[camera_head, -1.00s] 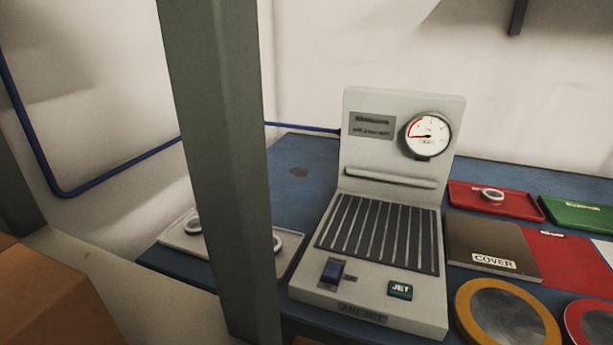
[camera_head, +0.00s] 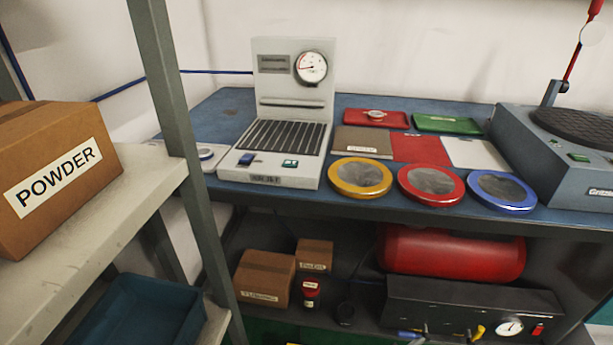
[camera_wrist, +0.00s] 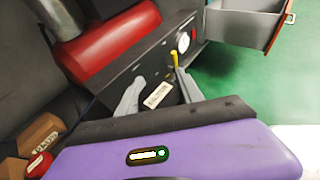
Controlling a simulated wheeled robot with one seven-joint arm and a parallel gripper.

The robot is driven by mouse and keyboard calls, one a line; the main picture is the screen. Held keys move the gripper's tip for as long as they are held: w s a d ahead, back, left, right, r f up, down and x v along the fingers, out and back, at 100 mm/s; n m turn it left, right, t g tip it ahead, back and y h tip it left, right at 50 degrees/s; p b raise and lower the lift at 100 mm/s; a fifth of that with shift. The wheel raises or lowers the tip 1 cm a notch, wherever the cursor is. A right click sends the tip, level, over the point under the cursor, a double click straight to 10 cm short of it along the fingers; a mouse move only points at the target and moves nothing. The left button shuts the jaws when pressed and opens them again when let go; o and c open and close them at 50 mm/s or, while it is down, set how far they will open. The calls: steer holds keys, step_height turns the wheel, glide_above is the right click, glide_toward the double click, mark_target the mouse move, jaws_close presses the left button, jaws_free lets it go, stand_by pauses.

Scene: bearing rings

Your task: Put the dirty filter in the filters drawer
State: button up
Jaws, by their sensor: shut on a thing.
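In the wrist view, my gripper (camera_wrist: 156,92) has two grey fingers. They are shut on a dark piece with a white label (camera_wrist: 157,95), which appears to be the dirty filter. Its label is too blurred to read, and its outline merges with the black unit behind it. An open drawer (camera_wrist: 250,24) with a grey inside and a red front juts out at the upper right of the wrist view, apart from the gripper. Its front label is unreadable, so I cannot tell if it is the filters drawer. My gripper is not visible in the head view.
The blue bench (camera_head: 235,112) holds a gauge machine (camera_head: 291,105), round sieves and coloured trays. Below it are a red tank (camera_head: 452,254), a black gauge unit (camera_head: 470,302) and boxes. A shelf post (camera_head: 176,100) and the powder box (camera_head: 55,172) stand left. Green floor (camera_wrist: 225,70) is open below the drawer.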

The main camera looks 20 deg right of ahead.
steer(key=shift+w+a+f+n+t, duration=0.15)
steer(key=shift+a+n+t, duration=0.1)
steer(key=shift+n+t, duration=0.3)
steer(key=shift+w+a+t+y, duration=0.2)
steer(key=shift+w+t+y, duration=0.1)
steer(key=shift+w+t, duration=0.05)
steer(key=w+a+r+n+t+y+p, duration=0.4)
steer(key=a+r+p, duration=0.35)
steer(key=r, duration=0.55)
steer(key=w+a+r+n+t+y+p, duration=0.2)
steer(key=w+a+r+n+p, duration=0.35)
steer(key=r, duration=0.85)
steer(key=w+a+r+n+t+y+p, duration=0.2)
steer(key=w+a+r+t+y+p, duration=0.3)
steer(key=a+r+p, duration=0.6)
steer(key=s+d+f+n+g+y, duration=0.1)
steer(key=s+d+f, duration=0.1)
steer(key=f, duration=0.4)
steer(key=s+d+f+n+b, duration=0.1)
steer(key=s+d+f+n, duration=0.1)
steer(key=s+f, duration=0.3)
steer(key=shift+d+f+g+y, duration=0.15)
steer(key=shift+f+g+y, duration=0.25)
steer(key=shift+f, duration=0.3)
